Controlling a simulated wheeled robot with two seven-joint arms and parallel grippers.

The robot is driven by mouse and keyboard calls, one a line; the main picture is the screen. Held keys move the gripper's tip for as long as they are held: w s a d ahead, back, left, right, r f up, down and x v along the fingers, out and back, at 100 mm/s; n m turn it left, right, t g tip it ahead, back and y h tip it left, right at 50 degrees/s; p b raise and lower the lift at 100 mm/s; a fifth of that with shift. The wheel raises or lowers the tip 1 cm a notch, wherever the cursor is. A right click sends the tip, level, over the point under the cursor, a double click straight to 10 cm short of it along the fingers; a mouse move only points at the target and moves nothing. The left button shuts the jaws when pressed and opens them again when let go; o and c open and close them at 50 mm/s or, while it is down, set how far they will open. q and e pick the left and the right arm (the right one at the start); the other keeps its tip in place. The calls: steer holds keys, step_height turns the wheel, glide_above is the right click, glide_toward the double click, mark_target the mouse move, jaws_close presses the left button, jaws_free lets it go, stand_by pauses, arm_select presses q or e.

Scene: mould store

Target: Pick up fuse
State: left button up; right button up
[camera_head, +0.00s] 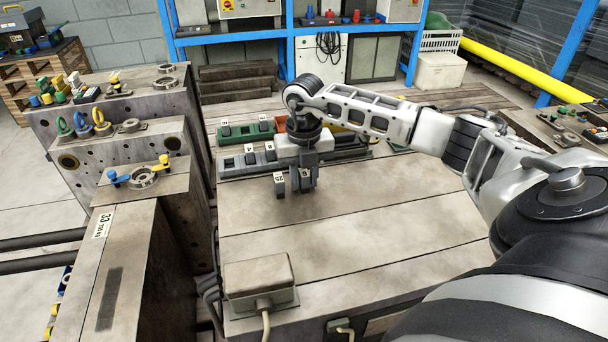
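A small dark grey fuse (280,188) with a white number label stands upright on the wooden bench top (370,225). My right gripper (304,185) points down just right of this fuse, its fingertips low over the bench. A second white-labelled piece shows at its fingers, mostly hidden; I cannot tell if they grip it. Behind it are a grey fuse strip (233,167) and a green fuse strip (240,136), each bearing labelled fuses. My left gripper is out of view.
A grey box with a cable (258,277) sits at the bench's front left. Large steel mould blocks (140,195) stand along the left side. The bench's middle and right are clear. Blue shelving (290,40) stands behind.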

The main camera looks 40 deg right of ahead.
mark_target(304, 172)
jaws_close()
steer(key=shift+r, duration=0.1)
steer(key=shift+r, duration=0.5)
step_height(304, 172, up, 2)
steer(key=shift+r, duration=0.2)
steer(key=s+a+r, duration=0.7)
steer(key=s+r, duration=0.2)
steer(key=s, duration=0.3)
steer(key=shift+s+r, duration=0.15)
steer(key=shift+r, duration=0.1)
